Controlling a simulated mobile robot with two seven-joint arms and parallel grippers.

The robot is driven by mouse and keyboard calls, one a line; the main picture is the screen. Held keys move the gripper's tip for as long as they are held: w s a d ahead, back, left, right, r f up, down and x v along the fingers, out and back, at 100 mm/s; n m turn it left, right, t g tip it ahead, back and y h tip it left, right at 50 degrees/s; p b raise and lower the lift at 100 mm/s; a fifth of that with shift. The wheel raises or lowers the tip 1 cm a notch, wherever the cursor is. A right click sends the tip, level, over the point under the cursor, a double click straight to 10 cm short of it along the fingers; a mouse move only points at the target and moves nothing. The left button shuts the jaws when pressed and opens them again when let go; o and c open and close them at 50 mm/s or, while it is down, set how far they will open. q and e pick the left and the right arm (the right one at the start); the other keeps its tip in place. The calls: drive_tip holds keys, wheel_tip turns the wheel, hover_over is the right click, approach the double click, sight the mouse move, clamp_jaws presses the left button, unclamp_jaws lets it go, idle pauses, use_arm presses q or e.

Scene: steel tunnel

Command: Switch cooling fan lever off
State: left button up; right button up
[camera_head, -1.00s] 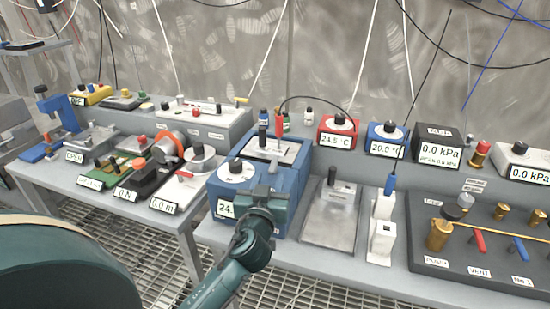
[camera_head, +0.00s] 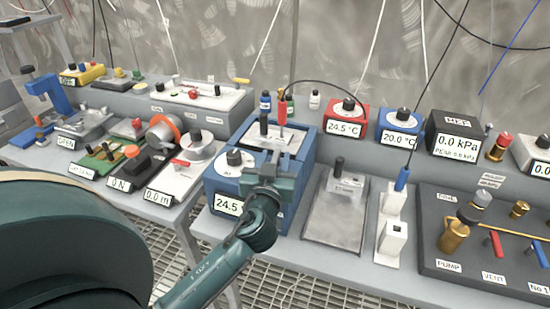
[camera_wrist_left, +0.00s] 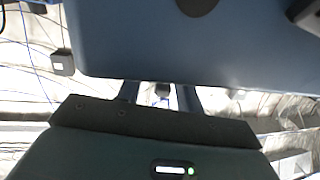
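No label that I can read names a cooling fan, so I cannot tell which lever is the task's. A blue box (camera_head: 292,203) stands on the bench, with a white dial and a 24.5 display on its left part and a black lever-like knob (camera_head: 263,124) on top. My left gripper (camera_head: 272,168) is at the box's front and hides part of it. In the left wrist view a blue surface fills the top, and the two fingers (camera_wrist_left: 160,96) stand apart, with a small dark thing showing between them; I cannot tell whether they touch it. My right gripper is out of view.
A grey metal plate unit (camera_head: 335,215) and a white stand (camera_head: 392,240) are right of the box. A dark valve panel (camera_head: 440,200) lies further right. The left bench holds a scale-like device (camera_head: 178,170) and other instruments. Red (camera_head: 345,115) and blue thermometers stand behind.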

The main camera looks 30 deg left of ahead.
use_arm(q)
drive_tip(key=shift+c, duration=0.2)
clamp_jaws()
drive_tip(key=shift+h, duration=0.3)
drive_tip(key=shift+s+a+r+m+t+h, duration=0.15)
drive_tip(key=shift+m+t+h, duration=0.15)
drive_tip(key=shift+m+h, duration=0.35)
drive_tip(key=shift+w+a+f+m+t+h, duration=0.15)
drive_tip(key=shift+m+t+h, duration=0.25)
drive_tip(key=shift+h, duration=0.35)
drive_tip(key=shift+o, duration=0.2)
unclamp_jaws()
drive_tip(key=shift+s, duration=0.1)
